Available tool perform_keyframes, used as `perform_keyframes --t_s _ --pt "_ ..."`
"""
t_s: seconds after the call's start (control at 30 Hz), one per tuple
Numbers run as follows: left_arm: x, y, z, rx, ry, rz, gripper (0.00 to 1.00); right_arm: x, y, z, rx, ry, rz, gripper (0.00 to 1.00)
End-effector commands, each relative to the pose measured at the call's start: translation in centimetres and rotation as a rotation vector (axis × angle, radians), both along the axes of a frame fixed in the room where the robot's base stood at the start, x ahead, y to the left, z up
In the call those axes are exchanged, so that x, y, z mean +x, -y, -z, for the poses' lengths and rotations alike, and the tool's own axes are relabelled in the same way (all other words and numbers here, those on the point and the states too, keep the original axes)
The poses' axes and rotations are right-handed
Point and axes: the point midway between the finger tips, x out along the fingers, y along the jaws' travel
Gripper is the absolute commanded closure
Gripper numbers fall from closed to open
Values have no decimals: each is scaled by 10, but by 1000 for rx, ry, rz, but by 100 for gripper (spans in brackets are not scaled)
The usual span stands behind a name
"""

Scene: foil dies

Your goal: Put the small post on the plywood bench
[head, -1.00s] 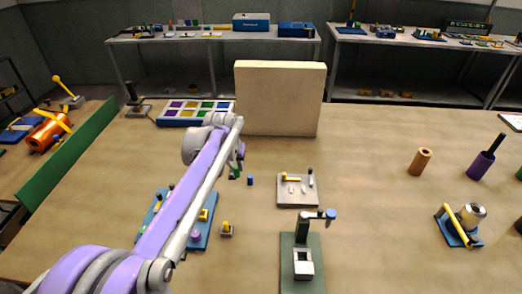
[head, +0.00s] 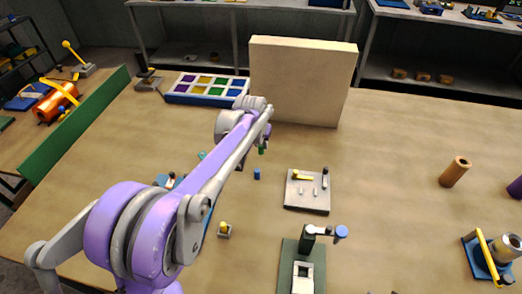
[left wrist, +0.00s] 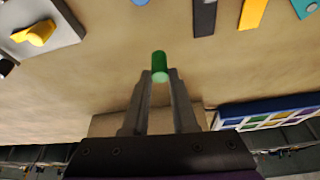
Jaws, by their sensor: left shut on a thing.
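The green post (left wrist: 159,66) is a small upright-looking cylinder between the fingertips of my left gripper (left wrist: 160,80), which is shut on it. In the head view the green post (head: 262,149) shows just below the end of my left arm, and the gripper (head: 267,138) is mostly hidden behind the arm. The plywood bench (head: 400,150) is the broad tan top beneath it. I cannot tell the post's exact height above the bench. A small blue post (head: 257,173) stands on the bench nearer me. My right gripper is not in view.
A tan upright board (head: 303,80) stands behind my left gripper, with a tray of coloured compartments (head: 207,101) to its left. A grey plate with a yellow lever (head: 307,205) and a green fixture (head: 289,258) lie nearer me. The bench between plate and brown cylinder (head: 455,171) is clear.

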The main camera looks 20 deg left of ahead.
Motion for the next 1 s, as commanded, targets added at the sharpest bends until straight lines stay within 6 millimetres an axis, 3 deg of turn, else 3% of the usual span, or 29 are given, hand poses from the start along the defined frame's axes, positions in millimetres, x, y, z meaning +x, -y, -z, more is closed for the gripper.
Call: perform_keyframes --t_s 0.23,0.6,0.63,0.77,1.0 --pt "0 0 32 0 0 0 100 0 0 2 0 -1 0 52" --pt "0 0 38 0 0 0 100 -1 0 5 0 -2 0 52" --pt "0 0 37 0 0 0 71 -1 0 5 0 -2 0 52" --pt "0 0 37 0 0 0 47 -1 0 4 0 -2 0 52" --pt "0 0 36 0 0 0 44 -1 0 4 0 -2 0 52"
